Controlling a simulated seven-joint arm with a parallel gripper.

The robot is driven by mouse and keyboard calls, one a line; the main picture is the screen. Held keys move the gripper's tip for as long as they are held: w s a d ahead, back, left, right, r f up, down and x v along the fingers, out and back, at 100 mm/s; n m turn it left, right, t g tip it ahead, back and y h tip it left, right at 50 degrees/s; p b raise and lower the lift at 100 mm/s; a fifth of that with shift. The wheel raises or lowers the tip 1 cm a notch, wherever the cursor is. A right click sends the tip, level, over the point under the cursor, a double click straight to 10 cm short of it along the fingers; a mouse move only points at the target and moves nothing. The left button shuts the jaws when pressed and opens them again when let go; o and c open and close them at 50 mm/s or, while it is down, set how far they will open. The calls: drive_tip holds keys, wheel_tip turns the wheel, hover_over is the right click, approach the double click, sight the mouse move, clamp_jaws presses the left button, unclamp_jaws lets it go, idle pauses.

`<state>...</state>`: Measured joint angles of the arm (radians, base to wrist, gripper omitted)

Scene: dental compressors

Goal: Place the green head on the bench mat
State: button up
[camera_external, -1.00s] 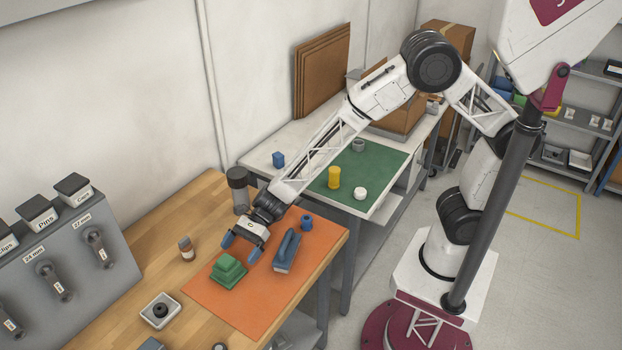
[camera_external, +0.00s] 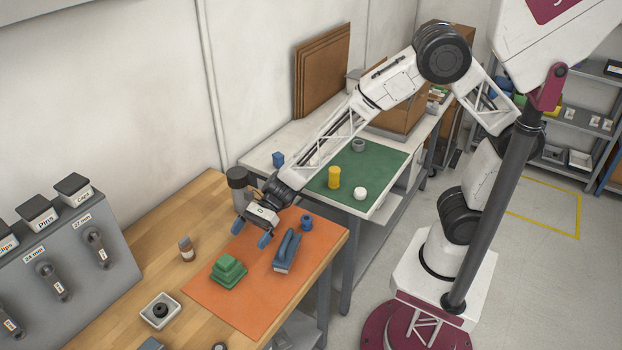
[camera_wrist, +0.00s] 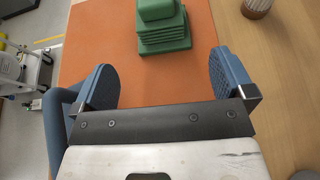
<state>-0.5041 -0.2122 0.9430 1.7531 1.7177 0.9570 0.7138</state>
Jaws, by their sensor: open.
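The green head (camera_external: 228,272), a stepped, ribbed block, rests upright on the orange bench mat (camera_external: 245,316), on its left part in the external view. In the wrist view the green head (camera_wrist: 163,25) is at the top, beyond my fingertips, with its top edge cut off. The mat (camera_wrist: 100,30) spreads around it. My gripper (camera_external: 251,234) is open and empty, above the mat's far part, apart from the head. In the wrist view, the blue fingers of my gripper (camera_wrist: 167,80) stand wide apart with nothing between them.
A blue tool (camera_external: 287,251) and a small blue ring (camera_external: 307,222) are on the mat's right side. A dark-topped cylinder (camera_external: 237,185) stands behind my gripper. A small bottle (camera_external: 187,248) and a white tray (camera_external: 160,310) are left of the mat. The mat's near part is clear.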

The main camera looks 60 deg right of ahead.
drive_tip(key=shift+d+r, duration=0.1)
idle(0.4)
drive_tip(key=s+d+r+n+h, duration=0.25)
drive_tip(key=d+r+n, duration=0.25)
drive_tip(key=d+r, duration=0.5)
drive_tip(key=s+d+r+n+t+h, duration=0.1)
drive_tip(key=s+d+r+n+h, duration=0.2)
drive_tip(key=s+d, duration=0.4)
drive_tip(key=s+d+r+n+h, duration=0.3)
drive_tip(key=s+d, duration=0.4)
drive_tip(key=d, duration=1)
drive_tip(key=s+d+r+n+t+h, duration=0.1)
drive_tip(key=s+d+r+n+h, duration=0.2)
drive_tip(key=d, duration=0.9)
drive_tip(key=s+n+h, duration=0.2)
drive_tip(key=s+n, duration=0.1)
drive_tip(key=s, duration=0.1)
drive_tip(key=shift+s+r+n+t, duration=0.25)
drive_tip(key=shift+r+n+t, duration=0.05)
drive_tip(key=shift+n, duration=0.1)
